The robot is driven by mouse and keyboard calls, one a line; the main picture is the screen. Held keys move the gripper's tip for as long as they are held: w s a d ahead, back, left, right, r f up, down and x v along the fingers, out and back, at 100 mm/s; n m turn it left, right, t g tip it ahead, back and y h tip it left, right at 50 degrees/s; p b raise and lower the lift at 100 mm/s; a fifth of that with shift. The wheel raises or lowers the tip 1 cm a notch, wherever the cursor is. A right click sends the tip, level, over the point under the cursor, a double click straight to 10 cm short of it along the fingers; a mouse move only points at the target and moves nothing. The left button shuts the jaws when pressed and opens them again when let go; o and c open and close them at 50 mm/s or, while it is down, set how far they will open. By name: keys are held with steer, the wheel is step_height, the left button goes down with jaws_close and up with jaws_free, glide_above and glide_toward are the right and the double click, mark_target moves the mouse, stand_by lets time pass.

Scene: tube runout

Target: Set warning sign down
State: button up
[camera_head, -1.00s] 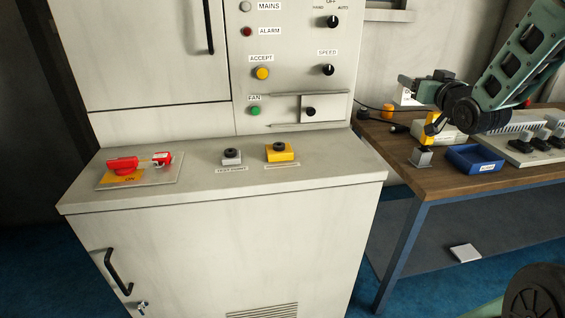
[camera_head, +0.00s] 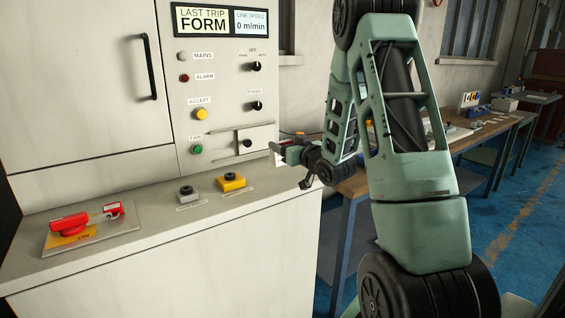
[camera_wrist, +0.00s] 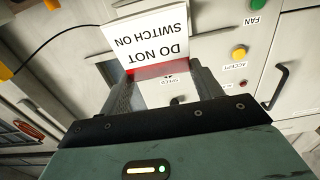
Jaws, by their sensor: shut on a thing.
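The warning sign (camera_wrist: 150,42) is a white plate with a red band, reading DO NOT SWITCH ON upside down in the wrist view. My gripper (camera_wrist: 158,75) is shut on it near the red band. In the head view my gripper (camera_head: 287,152) is small, held above the right end of the console ledge; only a sliver of the sign shows there. The sign is in the air.
The ledge front is bare. Benches (camera_head: 490,130) stand at right.

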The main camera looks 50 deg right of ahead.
steer(key=shift+f, duration=2.2)
steer(key=shift+f+b, duration=0.2)
steer(key=shift+b, duration=0.1)
steer(key=o, duration=1)
steer(key=shift+r+p, duration=0.25)
steer(key=shift+p, duration=0.05)
